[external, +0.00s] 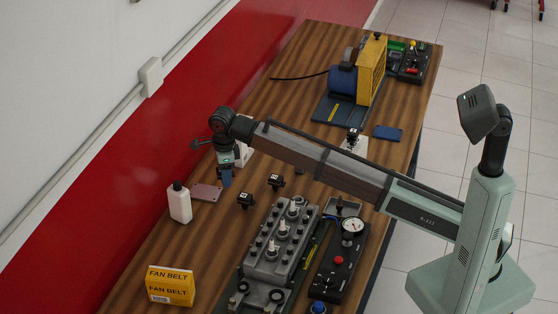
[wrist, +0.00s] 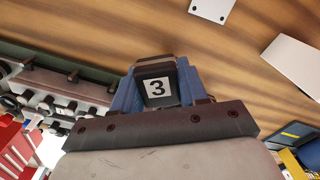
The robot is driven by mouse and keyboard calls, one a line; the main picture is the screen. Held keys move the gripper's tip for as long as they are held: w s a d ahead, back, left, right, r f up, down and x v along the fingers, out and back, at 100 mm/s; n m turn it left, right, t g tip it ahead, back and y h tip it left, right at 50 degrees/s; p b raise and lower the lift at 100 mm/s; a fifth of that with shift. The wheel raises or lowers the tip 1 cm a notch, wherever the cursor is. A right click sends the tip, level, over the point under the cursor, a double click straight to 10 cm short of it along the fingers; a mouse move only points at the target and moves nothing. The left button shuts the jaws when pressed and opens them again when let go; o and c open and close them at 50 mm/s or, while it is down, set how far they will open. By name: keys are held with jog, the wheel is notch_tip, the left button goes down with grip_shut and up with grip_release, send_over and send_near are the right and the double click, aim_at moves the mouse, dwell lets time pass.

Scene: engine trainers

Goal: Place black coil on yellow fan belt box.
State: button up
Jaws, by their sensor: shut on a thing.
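The yellow fan belt box (external: 170,287) stands at the near left end of the wooden table, its lettered face toward the camera. My gripper (external: 226,178) is over the left side of the table, well behind the box and apart from it. In the wrist view my gripper's blue fingers (wrist: 157,80) are shut on a black coil (wrist: 158,88) with a white label reading 3. In the external view the held coil cannot be made out clearly. Two other black coils, one nearer (external: 245,200) and one farther (external: 276,182), sit on the table to the gripper's right.
A white bottle (external: 180,204) and a flat pinkish plate (external: 206,192) are left of the gripper. A grey engine head (external: 281,240) and a black gauge panel (external: 340,258) fill the near right. A blue and yellow machine (external: 355,80) is at the back. Bare wood lies between bottle and box.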

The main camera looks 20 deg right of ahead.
jog(key=s+a+r+n, duration=0.2)
jog(key=s+a, duration=1)
jog(key=a, duration=0.1)
notch_tip(320, 180, up, 5)
jog(key=n, duration=0.5)
send_over(169, 275)
jog(key=shift+a+f+n, duration=0.1)
jog(key=shift+f+n, duration=1.05)
jog(key=shift+f, duration=1.25)
jog(key=shift+f+n, duration=1.15)
jog(key=shift+f, duration=1.25)
jog(key=o, duration=1.1)
jog(key=shift+f, duration=0.15)
jog(key=shift+o, duration=0.2)
notch_tip(169, 275, up, 12)
